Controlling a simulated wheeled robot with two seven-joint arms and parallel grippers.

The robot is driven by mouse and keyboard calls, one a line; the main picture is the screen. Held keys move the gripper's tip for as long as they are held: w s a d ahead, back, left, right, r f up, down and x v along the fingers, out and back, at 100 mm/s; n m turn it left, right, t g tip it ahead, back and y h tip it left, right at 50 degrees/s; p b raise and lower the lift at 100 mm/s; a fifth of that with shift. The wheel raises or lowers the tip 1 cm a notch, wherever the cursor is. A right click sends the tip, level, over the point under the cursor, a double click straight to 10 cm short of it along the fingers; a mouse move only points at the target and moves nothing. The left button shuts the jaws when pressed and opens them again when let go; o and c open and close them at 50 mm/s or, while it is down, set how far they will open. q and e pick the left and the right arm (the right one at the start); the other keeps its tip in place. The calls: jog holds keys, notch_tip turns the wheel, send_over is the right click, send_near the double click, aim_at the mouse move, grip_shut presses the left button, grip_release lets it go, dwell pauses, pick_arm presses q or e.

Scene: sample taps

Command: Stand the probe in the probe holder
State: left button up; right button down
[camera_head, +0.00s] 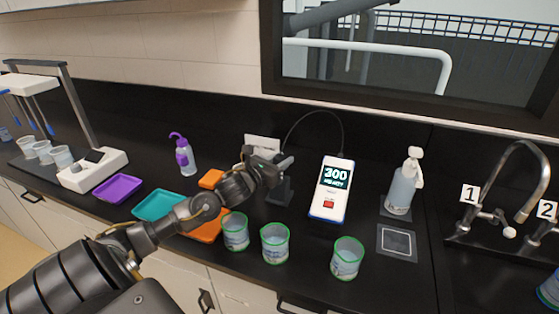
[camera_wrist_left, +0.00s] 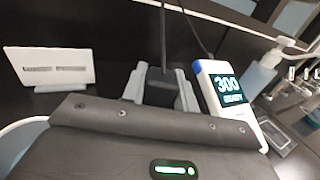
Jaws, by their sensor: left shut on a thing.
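My left gripper (camera_head: 283,164) is shut on the probe, whose cable rises from between the fingers and arcs over to the meter. In the left wrist view the dark probe (camera_wrist_left: 160,85) shows between the two grey fingers. Its lower part is hidden in both views. A dark stand, seemingly the probe holder (camera_head: 279,192), is just below the gripper in the head view. I cannot tell whether the probe touches it or sits in it. The white and blue meter (camera_head: 332,188) reads 300 and stands right of the gripper; it also shows in the left wrist view (camera_wrist_left: 228,95).
Three green-rimmed beakers, left (camera_head: 235,232), middle (camera_head: 275,243) and right (camera_head: 346,258), stand along the front. A white card (camera_head: 262,143) is behind the gripper. A pump bottle (camera_head: 402,187) and numbered taps are at right. Purple (camera_head: 118,189) and teal (camera_head: 158,205) trays are at left.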

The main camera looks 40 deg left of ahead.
pick_arm(q)
jog(key=shift+r, duration=0.1)
jog(key=o, duration=1.6)
jog(key=shift+w, duration=0.1)
jog(key=shift+s+a+r, duration=0.1)
jog(key=shift+s+r, duration=0.05)
jog(key=shift+s, duration=0.85)
jog(key=shift+s+d+r, duration=0.1)
jog(key=shift+s+r, duration=0.1)
jog(key=shift+s, duration=0.85)
jog(key=shift+s+a+r, duration=0.1)
jog(key=shift+s+r, duration=0.05)
jog(key=shift+s, duration=0.85)
